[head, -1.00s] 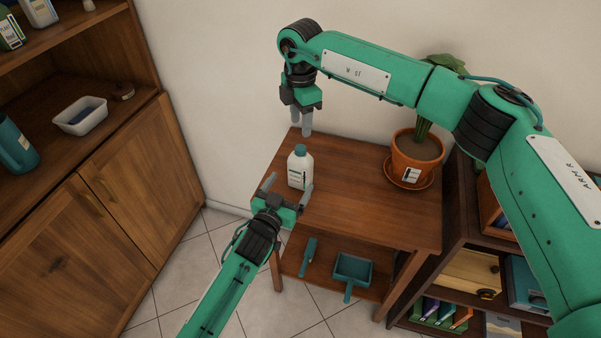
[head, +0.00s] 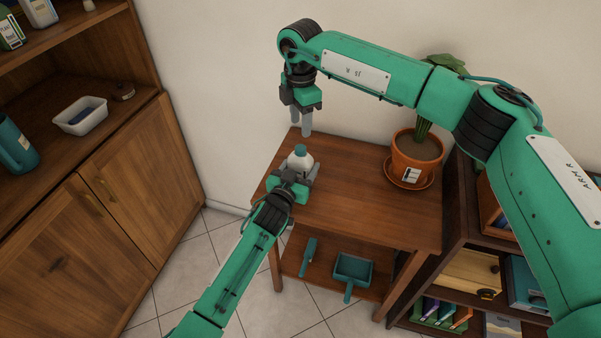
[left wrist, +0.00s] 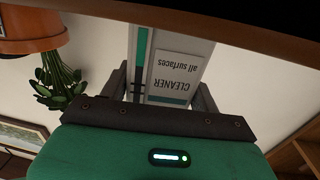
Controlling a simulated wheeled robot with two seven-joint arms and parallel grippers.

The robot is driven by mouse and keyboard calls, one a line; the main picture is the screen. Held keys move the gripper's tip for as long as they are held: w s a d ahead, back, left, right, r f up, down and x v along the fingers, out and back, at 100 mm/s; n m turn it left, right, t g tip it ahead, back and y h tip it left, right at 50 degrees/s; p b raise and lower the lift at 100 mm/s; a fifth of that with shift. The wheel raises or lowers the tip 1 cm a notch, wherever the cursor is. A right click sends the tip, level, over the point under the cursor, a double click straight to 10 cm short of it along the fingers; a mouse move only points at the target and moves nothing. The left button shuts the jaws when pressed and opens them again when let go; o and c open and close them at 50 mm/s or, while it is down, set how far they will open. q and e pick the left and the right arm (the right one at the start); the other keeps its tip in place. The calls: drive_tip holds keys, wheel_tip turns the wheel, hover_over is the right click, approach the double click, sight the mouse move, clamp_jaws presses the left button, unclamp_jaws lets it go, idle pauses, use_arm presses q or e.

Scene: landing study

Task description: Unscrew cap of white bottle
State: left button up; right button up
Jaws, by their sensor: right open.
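The white bottle (head: 301,162) with a teal cap (head: 300,150) stands upright on the small wooden table (head: 360,205). My left gripper (head: 296,172) is at its near side, with one finger on each side of the bottle body below the cap. In the left wrist view the bottle (left wrist: 146,50) shows its "CLEANER all surfaces" label upside down between the fingers (left wrist: 162,88). I cannot tell whether the fingers press on it. My right gripper (head: 301,124) points down, open and empty, above and behind the bottle, apart from the cap.
A potted plant (head: 415,160) on a saucer stands at the table's back right. A dustpan (head: 352,270) and brush (head: 309,250) lie on the lower shelf. A wooden cabinet (head: 125,200) is at left, a bookshelf (head: 460,235) at right. The tabletop's right front is clear.

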sight(301, 147)
use_arm(q)
drive_tip(key=c, duration=1.1)
clamp_jaws()
use_arm(e)
drive_tip(key=shift+a, duration=0.15)
drive_tip(key=shift+f, duration=0.1)
drive_tip(key=shift+f, duration=0.3)
wheel_tip(301, 147, down, 7)
drive_tip(key=shift+f, duration=0.15)
clamp_jaws()
